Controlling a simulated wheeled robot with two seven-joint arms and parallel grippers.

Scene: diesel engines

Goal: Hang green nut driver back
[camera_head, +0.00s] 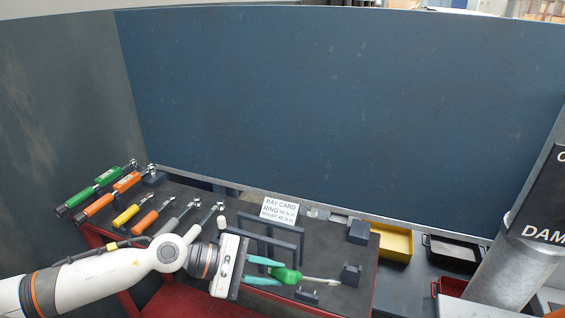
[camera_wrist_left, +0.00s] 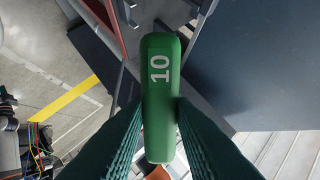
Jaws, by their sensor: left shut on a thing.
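The green nut driver (camera_head: 287,275) has a green handle and a thin metal shaft pointing right in the head view. My left gripper (camera_head: 268,273) is shut on its handle, above the right part of the dark bench top. In the left wrist view the green handle (camera_wrist_left: 160,95), marked 10, lies between the two ribbed fingers (camera_wrist_left: 158,140). A dark frame rack (camera_head: 270,238) stands just behind the gripper. My right gripper is not in view.
Several green, orange, yellow and grey-handled tools (camera_head: 125,215) lie at the left of the bench. A white bay card (camera_head: 279,209) stands behind the rack. A yellow bin (camera_head: 392,243), a black tray (camera_head: 452,250) and a grey cylinder (camera_head: 508,262) are at right.

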